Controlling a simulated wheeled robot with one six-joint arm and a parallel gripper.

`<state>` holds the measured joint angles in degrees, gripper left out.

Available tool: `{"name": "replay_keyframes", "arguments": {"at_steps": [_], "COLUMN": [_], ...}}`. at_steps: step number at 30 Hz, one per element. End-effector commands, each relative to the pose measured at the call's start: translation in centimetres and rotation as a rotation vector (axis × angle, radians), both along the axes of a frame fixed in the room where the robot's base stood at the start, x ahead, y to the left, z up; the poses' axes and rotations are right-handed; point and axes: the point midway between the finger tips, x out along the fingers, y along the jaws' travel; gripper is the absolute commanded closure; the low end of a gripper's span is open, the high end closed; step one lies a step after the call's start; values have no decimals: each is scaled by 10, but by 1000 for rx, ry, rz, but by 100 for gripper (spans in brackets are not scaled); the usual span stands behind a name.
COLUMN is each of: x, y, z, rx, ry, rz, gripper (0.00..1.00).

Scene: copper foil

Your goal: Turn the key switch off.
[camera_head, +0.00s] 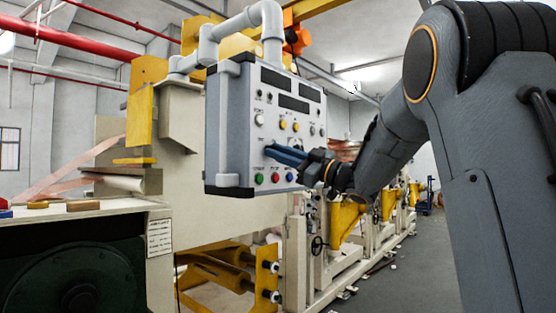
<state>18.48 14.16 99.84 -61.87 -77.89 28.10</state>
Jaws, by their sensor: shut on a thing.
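The grey control box (232,110) hangs from a pipe arm, and its front panel faces right. My gripper (270,150) reaches in from the right, with its blue fingers against the lower middle of the panel. It is shut on the key switch, which the fingers hide, so I cannot tell which way the key is turned. A green button (259,178) and a red button (275,177) sit just below the fingers.
A grey pipe (271,30) rises above the box. A machine with yellow parts (345,218) stands behind and below. A bench (70,208) is at the left. Open floor (430,265) shows at the right.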

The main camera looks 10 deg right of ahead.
Motion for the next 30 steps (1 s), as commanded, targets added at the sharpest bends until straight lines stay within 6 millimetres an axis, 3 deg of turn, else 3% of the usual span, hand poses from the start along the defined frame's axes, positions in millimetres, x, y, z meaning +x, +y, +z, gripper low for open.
{"name": "replay_keyframes", "arguments": {"at_steps": [18,19,30], "x": [1,1,-2], "y": [-1,-1,-3], "z": [0,0,-1], "rx": [-31,-31,-30], "ry": [-21,-21,-21], "rz": [-2,-2,-1], "gripper": [100,78,77]}}
